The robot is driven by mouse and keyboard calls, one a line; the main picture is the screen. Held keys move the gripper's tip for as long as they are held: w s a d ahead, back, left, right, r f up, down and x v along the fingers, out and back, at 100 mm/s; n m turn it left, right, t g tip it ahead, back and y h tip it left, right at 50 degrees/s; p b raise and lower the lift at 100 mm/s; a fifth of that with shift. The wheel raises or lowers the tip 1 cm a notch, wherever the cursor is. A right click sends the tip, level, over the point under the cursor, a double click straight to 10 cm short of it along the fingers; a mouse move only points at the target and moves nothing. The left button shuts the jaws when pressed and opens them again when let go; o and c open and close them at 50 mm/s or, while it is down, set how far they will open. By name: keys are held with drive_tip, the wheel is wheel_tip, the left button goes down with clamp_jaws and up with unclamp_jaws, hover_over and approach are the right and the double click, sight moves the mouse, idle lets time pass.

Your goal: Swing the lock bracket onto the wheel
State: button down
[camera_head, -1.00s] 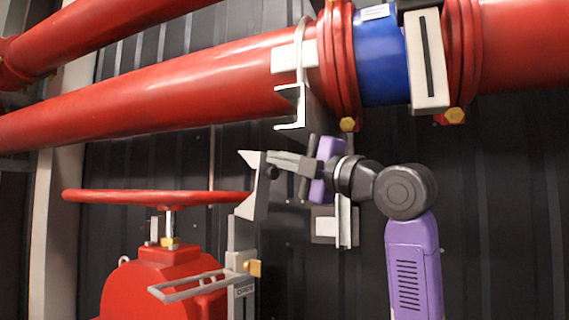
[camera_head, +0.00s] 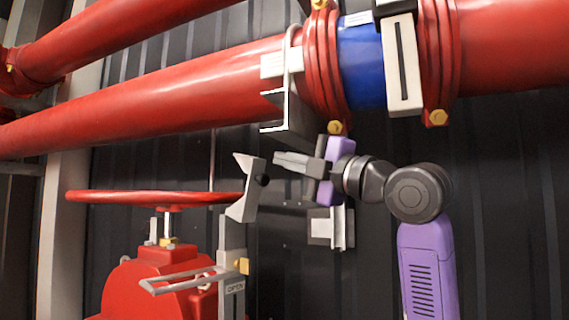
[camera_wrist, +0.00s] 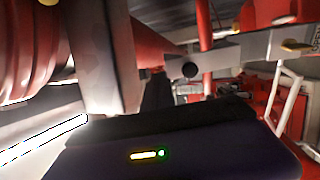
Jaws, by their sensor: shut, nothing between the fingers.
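The red wheel (camera_head: 150,197) lies level at the left in the head view, on top of the red valve body (camera_head: 160,285). The grey lock bracket (camera_head: 236,235) stands at the wheel's right side. Its angled, notched head (camera_head: 247,190) is at the right end of the rim; I cannot tell if the rim is fully inside the notch. A dark knob (camera_head: 263,180) sits on the head's right side and also shows in the wrist view (camera_wrist: 190,69). My gripper (camera_head: 277,159) is shut and empty, pointing left, just right of and above the knob, with a small gap showing.
A large red pipe (camera_head: 150,95) with a blue section (camera_head: 360,65) runs above my gripper. A grey pipe bracket (camera_head: 285,118) hangs close above the fingers. A dark ribbed wall (camera_head: 500,200) is behind.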

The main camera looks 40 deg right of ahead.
drive_tip(key=r+b+v, duration=0.1)
drive_tip(key=b+v, duration=0.1)
drive_tip(key=v, duration=0.6)
drive_tip(key=shift+s, duration=0.35)
drive_tip(key=shift+f, duration=0.1)
